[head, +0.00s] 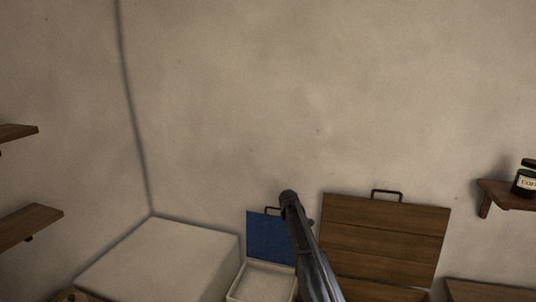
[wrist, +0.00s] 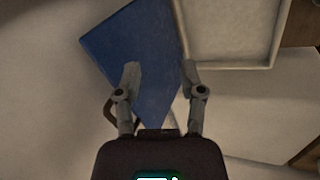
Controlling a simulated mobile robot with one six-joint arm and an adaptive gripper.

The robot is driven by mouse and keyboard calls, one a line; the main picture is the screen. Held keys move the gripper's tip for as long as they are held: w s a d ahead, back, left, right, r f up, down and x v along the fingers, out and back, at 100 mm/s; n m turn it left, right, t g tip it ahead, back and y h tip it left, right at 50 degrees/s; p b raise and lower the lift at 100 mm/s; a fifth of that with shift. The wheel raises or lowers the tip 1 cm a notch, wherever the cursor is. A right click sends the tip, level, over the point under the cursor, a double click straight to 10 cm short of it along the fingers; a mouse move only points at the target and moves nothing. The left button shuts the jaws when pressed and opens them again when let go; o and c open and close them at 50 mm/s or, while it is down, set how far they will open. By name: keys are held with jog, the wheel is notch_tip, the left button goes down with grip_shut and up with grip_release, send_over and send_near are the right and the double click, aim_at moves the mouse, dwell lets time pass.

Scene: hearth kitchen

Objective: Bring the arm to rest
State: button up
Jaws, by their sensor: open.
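My gripper (wrist: 160,72) shows in the wrist view with its two fingers apart and nothing between them. Behind the fingers in that view is a blue panel (wrist: 135,40) with a dark handle, which stands beside a pale open box (wrist: 226,62). In the head view my arm (head: 306,240) rises from the bottom edge in front of the blue panel (head: 266,236) and the wall. The gripper's fingers cannot be made out in the head view. Whether the fingers touch the blue panel cannot be told.
The pale box (head: 240,294) lies below the blue panel. A wooden lid (head: 385,240) with a handle stands upright to the right of my arm. A pale block (head: 165,262) fills the left corner. Shelves (head: 30,222) are at left; a dark jar (head: 525,180) stands on the right shelf (head: 505,195).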

jog(key=s+d+f+m+g+b, duration=0.1)
jog(key=s+m, duration=0.3)
jog(key=s, duration=1.1)
jog(key=s+d+f+m+g+y+b, duration=0.1)
jog(key=s+d+f+m+b, duration=0.1)
jog(key=s, duration=1.3)
jog(key=s+d+f+m+g+b, duration=0.1)
jog(key=s+m, duration=0.4)
jog(key=s, duration=1)
notch_tip(320, 180, down, 2)
jog(key=shift+s+d+f+m+g+y+b, duration=0.25)
jog(key=shift+d+b, duration=0.2)
jog(key=shift+d, duration=0.6)
